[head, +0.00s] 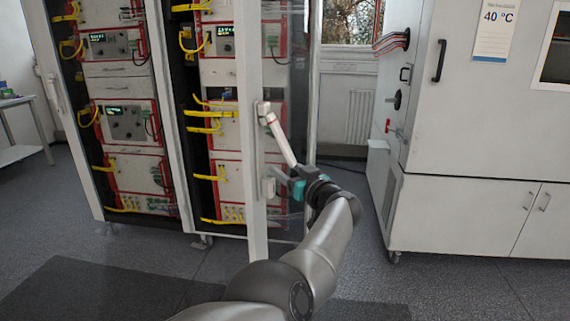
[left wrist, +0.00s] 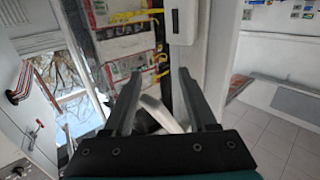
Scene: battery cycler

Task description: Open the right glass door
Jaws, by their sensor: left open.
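The right glass door (head: 250,215) shows in the head view with its white frame edge standing out in front of the right rack, so it looks partly open. Its white lever handle (head: 281,140) is swung out from the frame and slants down to the right. My left gripper (head: 287,185) is beside the handle's lower end, near a white block (head: 268,188) on the frame. In the left wrist view its two dark fingers (left wrist: 158,100) are apart, with the pale handle (left wrist: 160,112) showing between them. Contact cannot be told. My right gripper is out of view.
Racks of instruments (head: 125,120) with yellow cables stand left of the door. A large grey chamber (head: 455,130) stands to the right, its red-handled valve (head: 394,128) facing the gap.

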